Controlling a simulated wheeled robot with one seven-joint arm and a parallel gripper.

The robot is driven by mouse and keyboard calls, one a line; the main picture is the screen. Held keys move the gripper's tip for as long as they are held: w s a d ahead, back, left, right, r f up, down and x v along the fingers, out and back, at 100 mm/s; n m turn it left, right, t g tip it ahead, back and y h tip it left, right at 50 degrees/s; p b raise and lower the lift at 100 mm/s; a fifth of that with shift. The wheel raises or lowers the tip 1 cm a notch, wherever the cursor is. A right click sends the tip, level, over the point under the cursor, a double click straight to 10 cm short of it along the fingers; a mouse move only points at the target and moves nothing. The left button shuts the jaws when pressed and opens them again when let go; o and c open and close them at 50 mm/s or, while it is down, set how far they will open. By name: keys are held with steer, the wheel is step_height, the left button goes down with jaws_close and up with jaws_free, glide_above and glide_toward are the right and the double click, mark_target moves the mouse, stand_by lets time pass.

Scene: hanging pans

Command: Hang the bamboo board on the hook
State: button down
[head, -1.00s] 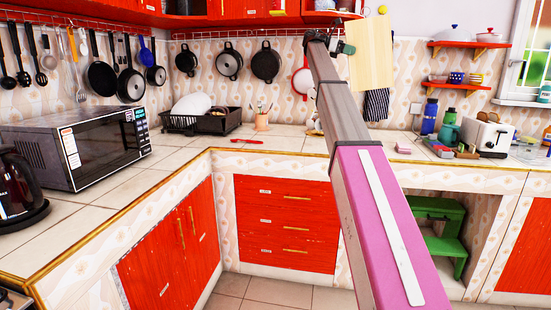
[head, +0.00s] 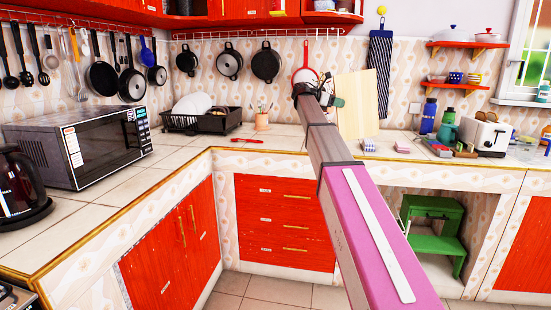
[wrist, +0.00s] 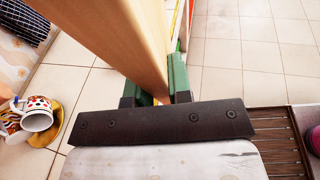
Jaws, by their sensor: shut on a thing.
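The bamboo board (head: 358,105) is a pale, flat wooden panel. In the head view it is held upright at the end of my arm, in front of the patterned back wall. My gripper (head: 335,98) is at its left edge. In the wrist view the green fingers of my gripper (wrist: 158,88) are shut on the board (wrist: 120,40), one on each side. The hanging rail (head: 262,36) runs along the wall above and to the left of the board. I cannot tell which hook on it is free.
A red pan (head: 305,68) and dark pans (head: 265,62) hang left of the board. A striped towel (head: 380,75) hangs just behind and right of it. Below are the tiled counter and a patterned cup (wrist: 37,115). A toaster (head: 489,138) stands at right.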

steer(key=s+a+f+n+t+y, duration=0.1)
steer(key=s+a+f+n+t, duration=0.1)
steer(key=s+f, duration=0.7)
steer(key=s+a+f+n+t+y, duration=0.1)
steer(key=s+a+f+n+t, duration=0.1)
steer(key=s+f, duration=0.7)
steer(key=s+a+f+n+t+y, duration=0.1)
steer(key=s+a+f+n+t, duration=0.2)
steer(key=s+f, duration=0.6)
step_height(320, 180, down, 8)
steer(key=shift+s+a+f+t, duration=0.25)
steer(key=shift+s+a+t, duration=0.1)
steer(key=shift+a+t, duration=0.45)
steer(key=shift+d, duration=0.15)
